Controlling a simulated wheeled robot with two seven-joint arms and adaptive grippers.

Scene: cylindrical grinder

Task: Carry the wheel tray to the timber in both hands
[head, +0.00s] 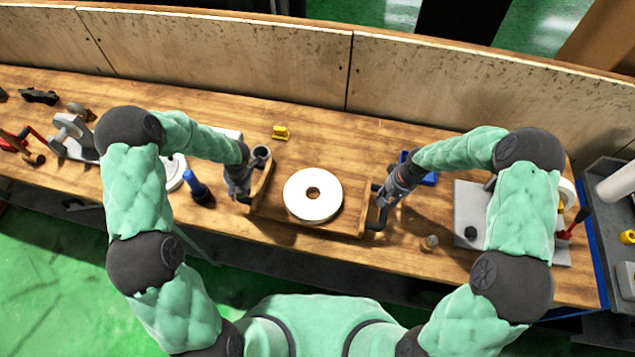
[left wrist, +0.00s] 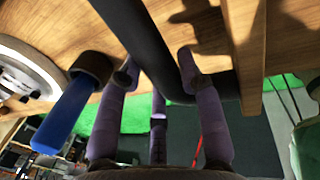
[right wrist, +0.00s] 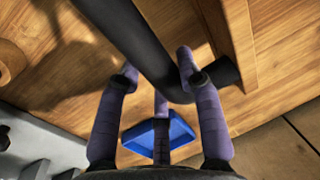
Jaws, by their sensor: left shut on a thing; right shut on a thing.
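The wheel tray (head: 362,208) is a wooden tray with raised end walls and a dark bar handle at each end. A white grinding wheel (head: 298,203) with a brown centre lies flat in it. My left gripper (head: 243,196) is shut on the left handle, a dark bar that also shows in the left wrist view (left wrist: 152,45). My right gripper (head: 382,197) is shut on the right handle, which also shows in the right wrist view (right wrist: 130,40). The tray is over the workbench; I cannot tell whether it touches the top. I cannot make out the timber with certainty.
On the workbench (head: 330,130), a blue-handled tool (head: 196,186) stands left of the tray and a yellow piece (head: 281,132) behind it. A small brass-coloured piece (head: 430,243) and a grey plate (head: 468,205) are to the right.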

